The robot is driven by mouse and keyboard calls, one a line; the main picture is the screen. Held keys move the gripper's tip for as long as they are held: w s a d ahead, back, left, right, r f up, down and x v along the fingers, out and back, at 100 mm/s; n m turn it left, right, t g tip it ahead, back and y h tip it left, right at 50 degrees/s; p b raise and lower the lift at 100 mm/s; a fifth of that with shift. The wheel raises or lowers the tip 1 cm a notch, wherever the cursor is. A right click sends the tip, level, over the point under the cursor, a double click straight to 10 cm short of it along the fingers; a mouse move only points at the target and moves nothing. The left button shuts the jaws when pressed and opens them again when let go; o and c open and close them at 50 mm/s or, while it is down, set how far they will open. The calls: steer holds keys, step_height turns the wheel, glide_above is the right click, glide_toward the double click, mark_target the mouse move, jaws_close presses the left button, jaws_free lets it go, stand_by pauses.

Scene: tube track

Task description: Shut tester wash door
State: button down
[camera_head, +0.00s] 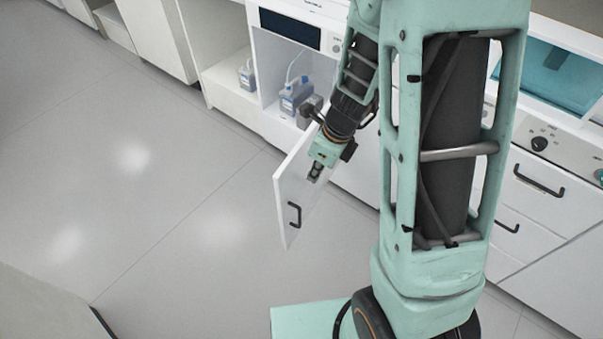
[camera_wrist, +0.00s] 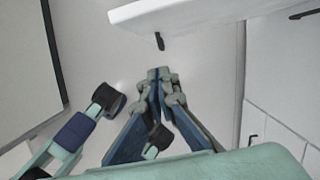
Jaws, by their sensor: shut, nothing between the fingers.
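The tester wash door (camera_head: 301,187) is a white panel that stands open, swung out from the cabinet under the white machine. Its black bar handle (camera_head: 295,214) is on the face turned to the head camera. In the wrist view the door (camera_wrist: 190,12) crosses the top, with the dark handle (camera_wrist: 159,41) below it. My gripper (camera_head: 315,174) is over the door's handle side, above the handle in the picture. My gripper in the wrist view (camera_wrist: 160,74) has its fingertips together and empty. I cannot tell whether it touches the door.
The open compartment holds a grey-blue bottle (camera_head: 295,95) with a tube and a grey container (camera_head: 310,112). Another bottle (camera_head: 247,75) stands in the bay to the left. Drawers with black handles (camera_head: 538,180) are at the right. The floor (camera_head: 150,190) left of the door is clear.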

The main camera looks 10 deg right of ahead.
steer(key=w+a+f+b, duration=0.3)
steer(key=a+f, duration=0.2)
steer(key=f, duration=0.4)
steer(key=shift+w, duration=0.2)
steer(key=shift+a, duration=0.15)
